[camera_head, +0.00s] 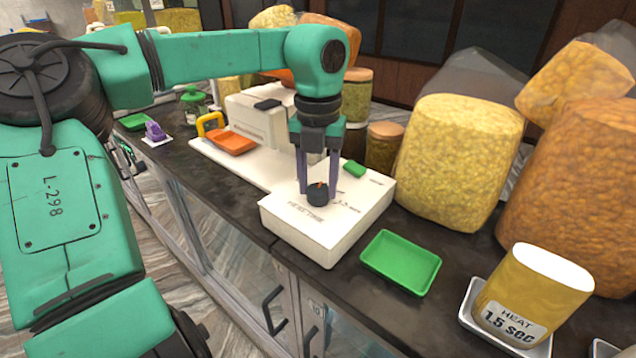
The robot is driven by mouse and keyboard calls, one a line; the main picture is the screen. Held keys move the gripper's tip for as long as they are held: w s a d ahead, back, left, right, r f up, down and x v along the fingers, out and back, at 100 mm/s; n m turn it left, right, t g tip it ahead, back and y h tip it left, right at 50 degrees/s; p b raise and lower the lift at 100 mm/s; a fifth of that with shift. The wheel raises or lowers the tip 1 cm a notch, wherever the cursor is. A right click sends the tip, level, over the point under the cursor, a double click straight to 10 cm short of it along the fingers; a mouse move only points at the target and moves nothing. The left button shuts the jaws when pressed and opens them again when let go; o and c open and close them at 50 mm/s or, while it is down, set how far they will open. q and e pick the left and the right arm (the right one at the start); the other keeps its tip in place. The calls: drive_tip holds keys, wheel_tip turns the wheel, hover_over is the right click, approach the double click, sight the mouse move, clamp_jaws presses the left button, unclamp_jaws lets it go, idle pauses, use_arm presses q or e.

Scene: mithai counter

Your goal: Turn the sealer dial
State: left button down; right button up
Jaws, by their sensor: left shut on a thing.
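The sealer (322,233) is a white box-shaped machine on the dark counter, with printed lettering on its top. Its dial (317,197) is a small dark round knob with an orange-red mark, on the top face at the front. My left gripper (318,190) points straight down over the sealer, with its two fingers on either side of the dial, shut on it. A yellow pouch or cup (532,292) at the front right carries a label reading "HEAT 1.5 sec". My right gripper is not in the view.
A green tray (401,262) lies right of the sealer. Large yellow (459,160) and orange (575,190) snack bags stand behind it. An orange tray (230,142) sits on the white base at left. Cabinet handles (273,310) are below the counter's front edge.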

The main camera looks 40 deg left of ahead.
use_arm(q)
drive_tip(key=shift+m, duration=1.7)
drive_tip(key=shift+c, duration=1.5)
unclamp_jaws()
drive_tip(key=shift+w, duration=0.1)
